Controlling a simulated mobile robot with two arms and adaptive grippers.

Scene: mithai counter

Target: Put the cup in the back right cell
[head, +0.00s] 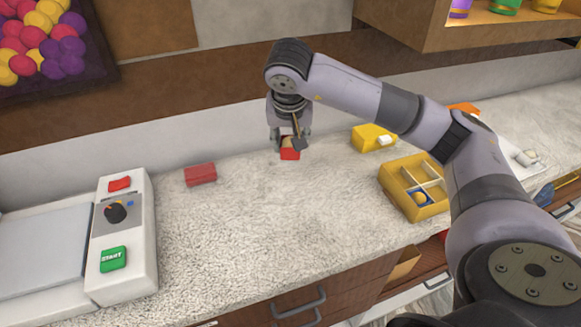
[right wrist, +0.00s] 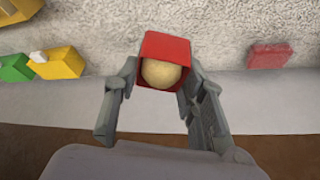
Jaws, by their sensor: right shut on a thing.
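My right gripper (head: 290,142) is shut on a small red square cup (head: 290,154) with a pale round ball inside. In the right wrist view the cup (right wrist: 165,48) sits between the two fingers of the gripper (right wrist: 155,85), its ball facing the camera. The cup is at or just above the counter near the back wall; I cannot tell if it touches. The yellow box with cells (head: 414,208) stands to the right. The other visible cells look empty. My left gripper is not in view.
A red block (head: 200,174) lies left of the gripper. A yellow box with a white piece (head: 372,138) stands between the gripper and the celled box. A white machine with a START button (head: 125,235) is at left. The middle counter (head: 260,220) is clear.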

